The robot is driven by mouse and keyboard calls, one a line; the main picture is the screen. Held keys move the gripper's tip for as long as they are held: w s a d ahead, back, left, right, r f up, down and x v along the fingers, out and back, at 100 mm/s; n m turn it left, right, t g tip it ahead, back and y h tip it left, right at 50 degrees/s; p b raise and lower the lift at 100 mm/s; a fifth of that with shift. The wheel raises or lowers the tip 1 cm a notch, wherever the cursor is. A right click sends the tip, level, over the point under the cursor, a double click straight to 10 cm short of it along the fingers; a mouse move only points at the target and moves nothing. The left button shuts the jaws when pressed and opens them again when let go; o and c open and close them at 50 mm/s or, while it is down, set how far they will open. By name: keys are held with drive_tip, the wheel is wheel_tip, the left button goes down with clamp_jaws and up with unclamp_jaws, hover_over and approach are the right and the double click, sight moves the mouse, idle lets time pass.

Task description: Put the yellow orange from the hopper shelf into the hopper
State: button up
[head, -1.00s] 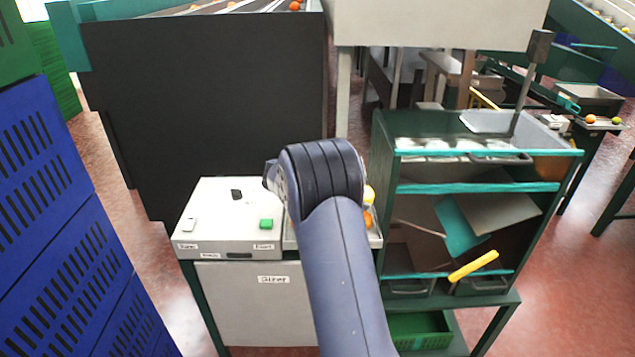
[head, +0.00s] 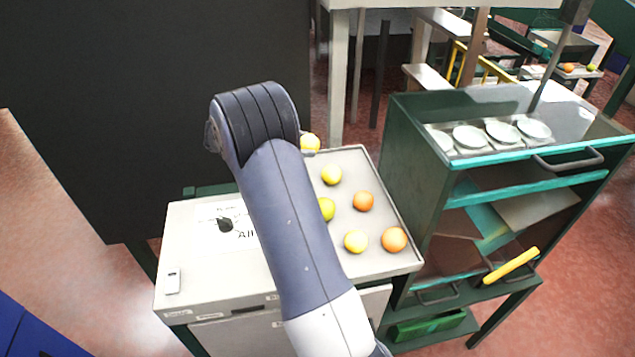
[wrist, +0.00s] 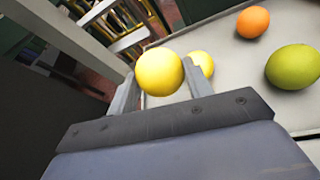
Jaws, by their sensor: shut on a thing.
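A yellow orange (wrist: 159,72) is between the two fingers of my gripper (wrist: 166,82) in the wrist view, and the gripper is shut on it. In the head view this orange (head: 310,143) shows just right of my arm's dark joint, by the far left edge of a grey tray (head: 395,255). My arm hides most of the gripper there. On the tray lie other fruits: a yellow one (head: 331,174), another yellow one (head: 356,241), a yellow-green one (head: 327,208) and orange ones (head: 363,201). I cannot tell which thing is the hopper.
A large dark panel (head: 150,110) is behind on the left. A pale post (head: 338,80) rises behind the tray.

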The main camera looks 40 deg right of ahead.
wheel_tip(320, 180, down, 8)
drive_tip(key=shift+s+f+p, duration=0.1)
drive_tip(key=shift+f+p, duration=0.1)
drive_tip(key=shift+p, duration=0.55)
drive_tip(key=o, duration=0.6)
drive_tip(key=shift+f, duration=0.2)
drive_tip(key=shift+c, duration=0.2)
drive_tip(key=o, duration=0.5)
drive_tip(key=shift+c, duration=0.2)
drive_tip(key=shift+r, duration=0.1)
